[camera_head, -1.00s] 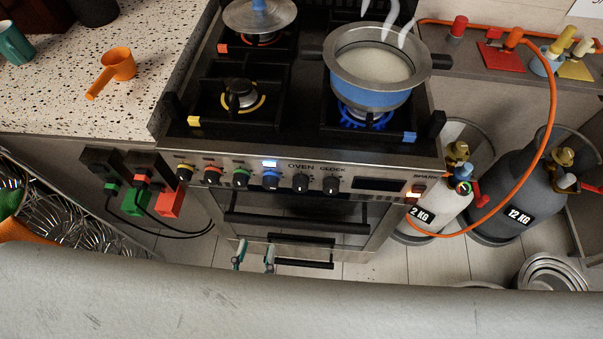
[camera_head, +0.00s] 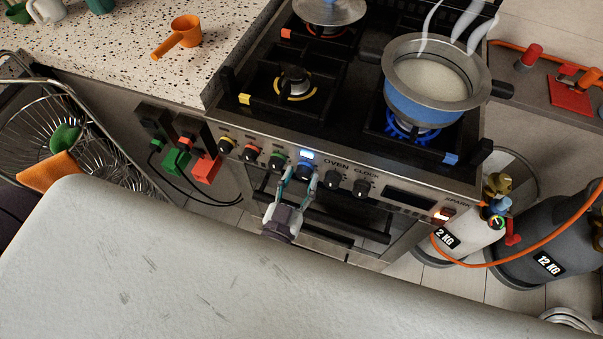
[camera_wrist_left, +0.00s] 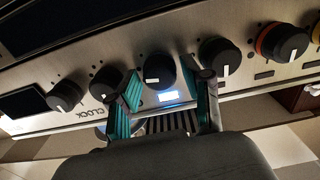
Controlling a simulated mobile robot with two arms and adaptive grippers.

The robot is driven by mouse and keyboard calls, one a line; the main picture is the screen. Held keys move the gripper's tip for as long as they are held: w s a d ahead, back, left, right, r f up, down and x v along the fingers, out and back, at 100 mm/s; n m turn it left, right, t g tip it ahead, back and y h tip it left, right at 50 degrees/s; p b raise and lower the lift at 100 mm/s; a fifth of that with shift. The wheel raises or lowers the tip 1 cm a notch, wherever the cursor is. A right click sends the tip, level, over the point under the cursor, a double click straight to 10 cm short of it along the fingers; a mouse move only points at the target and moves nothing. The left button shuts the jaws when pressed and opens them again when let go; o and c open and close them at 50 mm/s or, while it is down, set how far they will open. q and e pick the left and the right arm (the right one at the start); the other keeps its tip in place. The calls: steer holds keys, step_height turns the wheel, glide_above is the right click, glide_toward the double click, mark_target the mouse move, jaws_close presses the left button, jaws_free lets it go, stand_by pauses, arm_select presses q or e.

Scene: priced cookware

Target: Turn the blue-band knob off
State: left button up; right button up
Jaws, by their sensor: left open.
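The blue-band knob (camera_head: 305,168) is on the oven's front panel, below a small lit display (camera_head: 308,154). My left gripper (camera_head: 299,176) is open in front of it, one finger at each side. A blue flame (camera_head: 410,132) burns under the steaming blue-sided pot (camera_head: 433,104). My right gripper is not in view.
The oven handle (camera_head: 322,228) lies below. Gas cylinders (camera_head: 540,245) with an orange hose stand at the right, a wire dish rack at the left.

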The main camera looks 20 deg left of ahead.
arm_select(q)
steer(key=shift+w+d, duration=0.1)
steer(key=shift+w, duration=0.4)
steer(key=c, duration=0.9)
steer(key=shift+o, duration=0.2)
